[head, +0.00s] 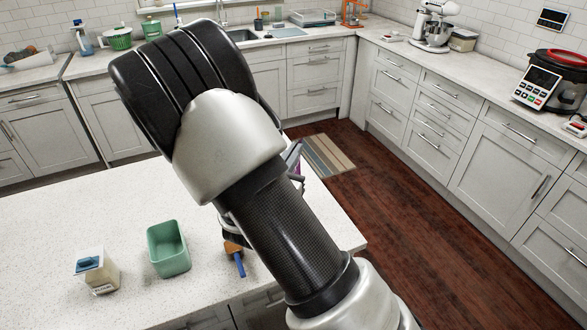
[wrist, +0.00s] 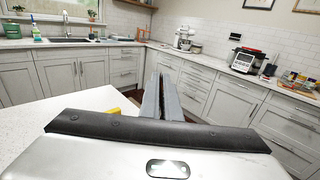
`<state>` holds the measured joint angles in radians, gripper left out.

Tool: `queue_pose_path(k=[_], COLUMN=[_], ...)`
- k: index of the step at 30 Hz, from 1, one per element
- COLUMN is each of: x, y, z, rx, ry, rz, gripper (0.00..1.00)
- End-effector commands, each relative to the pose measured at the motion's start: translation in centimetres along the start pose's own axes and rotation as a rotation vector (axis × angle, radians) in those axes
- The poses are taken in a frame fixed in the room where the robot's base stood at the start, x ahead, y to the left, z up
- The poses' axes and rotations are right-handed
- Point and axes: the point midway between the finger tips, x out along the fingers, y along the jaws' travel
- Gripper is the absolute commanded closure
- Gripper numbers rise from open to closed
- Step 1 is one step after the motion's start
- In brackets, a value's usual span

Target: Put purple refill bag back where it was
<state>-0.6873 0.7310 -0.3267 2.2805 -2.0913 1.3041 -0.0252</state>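In the head view a small purple and grey patch (head: 297,167) shows past the right side of my arm, near the far right edge of the white counter. It may be part of the purple refill bag, but my arm hides the rest. No purple bag shows in the wrist view. A yellow thing (wrist: 113,112) lies just left of the fingers, partly hidden by the gripper body.
On the white counter (head: 45,225) stand a green open bin (head: 167,250) and a cream container with a blue top (head: 97,271). A blue-handled tool (head: 238,263) lies near the front edge. Wooden floor (head: 410,210) lies right of the counter, below cabinets.

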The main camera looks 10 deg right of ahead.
Motion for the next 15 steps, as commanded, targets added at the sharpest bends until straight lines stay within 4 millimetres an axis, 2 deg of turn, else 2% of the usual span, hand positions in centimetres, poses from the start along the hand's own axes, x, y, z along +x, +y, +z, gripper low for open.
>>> queue_pose_path(k=[6,15], x=[0.0,0.0], y=[0.0,0.0], z=[-3.2,-3.8], rx=[-0.004,0.000], ry=[0.000,-0.001], rz=[0.000,0.000], gripper=[1.00,1.00])
